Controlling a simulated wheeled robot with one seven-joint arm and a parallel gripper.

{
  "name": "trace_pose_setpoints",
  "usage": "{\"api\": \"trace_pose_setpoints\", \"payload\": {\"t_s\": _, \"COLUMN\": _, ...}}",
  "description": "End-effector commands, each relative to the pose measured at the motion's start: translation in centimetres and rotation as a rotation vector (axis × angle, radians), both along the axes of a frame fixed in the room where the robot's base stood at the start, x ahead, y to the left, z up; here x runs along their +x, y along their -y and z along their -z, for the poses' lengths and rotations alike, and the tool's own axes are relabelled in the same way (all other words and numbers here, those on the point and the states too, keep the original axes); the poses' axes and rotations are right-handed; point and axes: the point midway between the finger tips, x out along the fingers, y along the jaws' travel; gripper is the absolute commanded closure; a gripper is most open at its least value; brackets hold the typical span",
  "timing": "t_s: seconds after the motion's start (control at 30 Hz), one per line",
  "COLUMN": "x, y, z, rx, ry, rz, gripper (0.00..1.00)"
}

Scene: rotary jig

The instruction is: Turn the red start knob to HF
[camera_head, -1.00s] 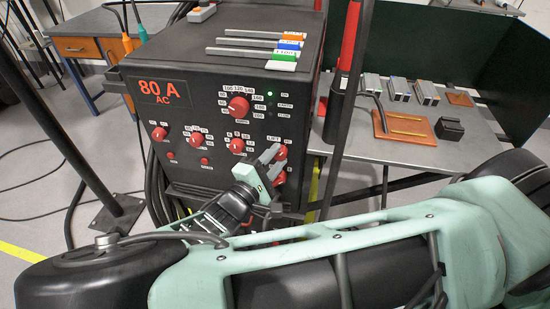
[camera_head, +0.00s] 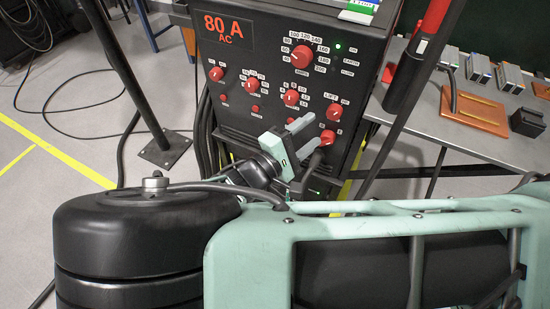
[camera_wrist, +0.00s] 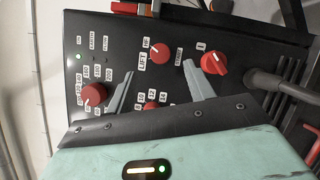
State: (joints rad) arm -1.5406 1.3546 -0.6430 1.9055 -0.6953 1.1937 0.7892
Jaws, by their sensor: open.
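The red start knob (camera_head: 334,112) is on the right of the dark welder's front panel, with LIFT and HF labels beside it. In the wrist view the knob (camera_wrist: 160,55) shows ahead, between the lines of my two fingers. Its pointer direction is too small to tell. My gripper (camera_head: 314,130) is open and empty, in front of the panel just left of the knob in the head view. In the wrist view my gripper's fingers (camera_wrist: 159,72) are spread wide, apart from the knob. Whether they touch the panel cannot be told.
Another red knob (camera_head: 327,137) sits just below the start knob. A large red dial (camera_head: 302,57) and several smaller red knobs fill the panel.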

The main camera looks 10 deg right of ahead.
Motion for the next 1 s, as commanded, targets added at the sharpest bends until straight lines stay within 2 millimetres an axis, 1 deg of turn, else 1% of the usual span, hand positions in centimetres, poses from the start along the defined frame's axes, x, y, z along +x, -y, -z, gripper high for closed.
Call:
{"api": "trace_pose_setpoints", "payload": {"t_s": 0.03, "x": -0.6, "y": -1.2, "z": 0.4, "rx": 0.003, "ry": -0.001, "rz": -0.005, "gripper": 0.47}}
{"api": "trace_pose_setpoints", "payload": {"t_s": 0.2, "x": -2.7, "y": -4.5, "z": 0.7, "rx": 0.003, "ry": -0.001, "rz": -0.003, "gripper": 0.47}}
{"api": "trace_pose_setpoints", "payload": {"t_s": 0.3, "x": -3.7, "y": -6.2, "z": 0.9, "rx": 0.002, "ry": -0.001, "rz": -0.003, "gripper": 0.47}}
{"api": "trace_pose_setpoints", "payload": {"t_s": 0.43, "x": -4.8, "y": -7.9, "z": 1.0, "rx": 0.002, "ry": -0.002, "rz": -0.002, "gripper": 0.47}}
{"api": "trace_pose_setpoints", "payload": {"t_s": 0.63, "x": -5.5, "y": -9.0, "z": 1.0, "rx": 0.001, "ry": -0.002, "rz": -0.001, "gripper": 0.47}}
{"api": "trace_pose_setpoints", "payload": {"t_s": 1.0, "x": -5.6, "y": -9.1, "z": 1.0, "rx": 0.000, "ry": -0.001, "rz": 0.000, "gripper": 0.47}}
